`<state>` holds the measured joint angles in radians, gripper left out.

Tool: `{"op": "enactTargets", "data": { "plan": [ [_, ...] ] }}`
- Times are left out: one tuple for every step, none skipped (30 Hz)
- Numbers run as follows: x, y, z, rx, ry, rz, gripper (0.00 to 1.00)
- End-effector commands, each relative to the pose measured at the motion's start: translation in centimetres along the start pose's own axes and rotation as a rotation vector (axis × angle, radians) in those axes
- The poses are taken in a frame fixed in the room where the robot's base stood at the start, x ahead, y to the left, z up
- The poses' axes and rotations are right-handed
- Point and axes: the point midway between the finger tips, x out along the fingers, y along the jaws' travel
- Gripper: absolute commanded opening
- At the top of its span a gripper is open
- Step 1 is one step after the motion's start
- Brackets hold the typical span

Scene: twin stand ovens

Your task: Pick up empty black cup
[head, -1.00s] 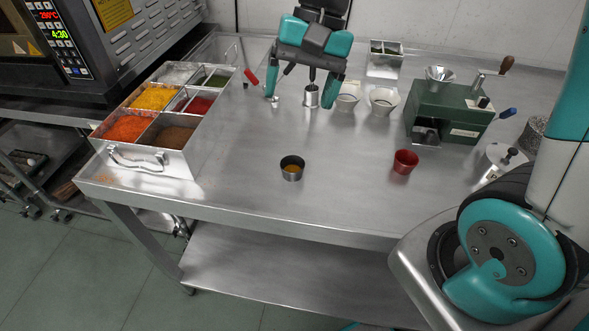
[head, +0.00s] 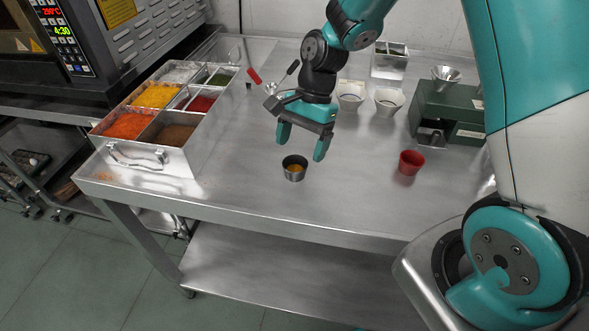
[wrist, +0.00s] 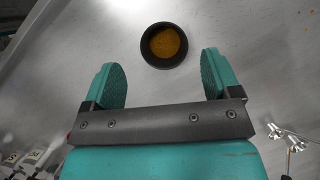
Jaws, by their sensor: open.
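A small dark cup (head: 294,172) stands upright on the steel table, with some orange-yellow powder inside. It also shows in the wrist view (wrist: 148,58), ahead of and between the two fingertips. It is the only black cup I can make out, and it is not empty. My gripper (head: 301,152) is open with nothing between its teal fingers. It hangs above and just behind the cup, apart from it. The gripper also shows in the wrist view (wrist: 162,76).
A red cup (head: 411,162) stands to the right. Two pale cups (head: 388,101) and a green machine (head: 448,112) are behind. A metal tray of spices (head: 165,163) fills the table's left side. The front of the steel table (head: 330,210) is clear.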

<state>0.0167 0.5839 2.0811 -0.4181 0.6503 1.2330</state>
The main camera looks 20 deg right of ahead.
Motion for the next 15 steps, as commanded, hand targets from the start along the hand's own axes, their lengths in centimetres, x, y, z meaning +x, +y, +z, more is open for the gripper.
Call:
{"op": "enactTargets", "data": {
  "plan": [
    [0.3,0.0,0.0,0.0,-0.001,0.002,0.83],
    [0.5,0.0,0.0,0.0,-0.001,0.002,0.83],
    [0.8,0.0,0.0,0.0,-0.002,0.003,0.83],
    [1.2,-0.1,-0.1,0.0,-0.002,0.003,0.83],
    [1.6,-0.1,-0.1,0.0,-0.003,0.004,0.83],
    [2.3,-0.2,-0.2,0.0,-0.003,0.005,0.83],
    [2.8,-0.3,-0.3,-0.001,-0.003,0.005,0.83],
    [3.3,-0.3,-0.3,-0.001,-0.003,0.006,0.83],
    [3.9,-0.4,-0.4,-0.001,-0.002,0.005,0.83],
    [4.3,-0.3,-0.4,-0.001,-0.002,0.005,0.83],
    [4.6,-0.3,-0.4,-0.001,-0.002,0.004,0.83],
    [5.0,-0.3,-0.4,-0.001,-0.001,0.003,0.83],
    [5.2,-0.3,-0.4,0.0,-0.001,0.003,0.83],
    [5.3,-0.3,-0.4,-0.001,-0.001,0.002,0.83],
    [5.4,-0.4,-0.4,-0.001,0.0,0.001,0.83]
  ]
}}
